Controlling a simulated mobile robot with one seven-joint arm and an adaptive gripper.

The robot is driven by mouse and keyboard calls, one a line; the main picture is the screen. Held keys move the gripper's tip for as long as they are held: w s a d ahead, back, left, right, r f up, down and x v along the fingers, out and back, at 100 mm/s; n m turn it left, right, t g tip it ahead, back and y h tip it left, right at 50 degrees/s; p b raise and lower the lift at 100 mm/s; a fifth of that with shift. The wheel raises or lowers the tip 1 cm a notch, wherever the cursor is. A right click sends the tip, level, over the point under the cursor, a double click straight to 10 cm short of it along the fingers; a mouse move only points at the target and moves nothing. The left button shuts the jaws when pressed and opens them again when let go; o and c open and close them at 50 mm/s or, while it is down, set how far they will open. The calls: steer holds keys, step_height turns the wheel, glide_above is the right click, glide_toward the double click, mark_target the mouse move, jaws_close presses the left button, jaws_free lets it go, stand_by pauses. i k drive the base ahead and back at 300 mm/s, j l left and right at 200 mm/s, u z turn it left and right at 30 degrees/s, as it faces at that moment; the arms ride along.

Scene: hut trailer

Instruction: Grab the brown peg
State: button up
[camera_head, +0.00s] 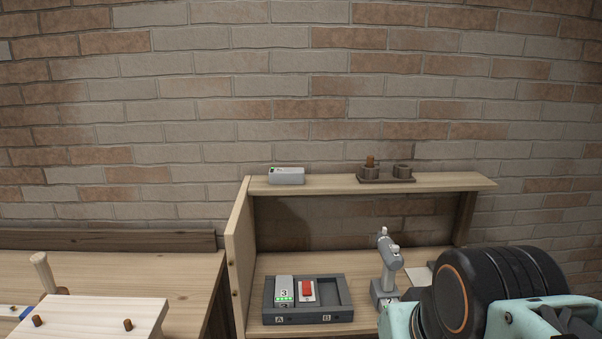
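A small brown peg (370,161) stands upright at the left end of a dark holder (387,180) on the upper wooden shelf. Its lower part is hidden in a round socket; a second round socket sits to its right with no peg showing. Part of my arm fills the lower right corner, well below and right of the shelf holder. My gripper's fingers are not in view.
A grey box (286,175) sits left of the holder on the shelf (330,184). Below are a dark tray (308,318) with a numbered block and a red piece, and a grey drill-like tool (388,262). A wooden-handled tool (43,272) is at the left. A brick wall stands behind.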

mark_target(370, 159)
steer(key=i+l+z, duration=0.15)
steer(key=i+z, duration=1.05)
steer(key=i+l, duration=0.1)
steer(key=l, duration=0.2)
steer(key=k+j, duration=0.1)
steer(key=j, duration=0.25)
steer(key=i+z, duration=0.05)
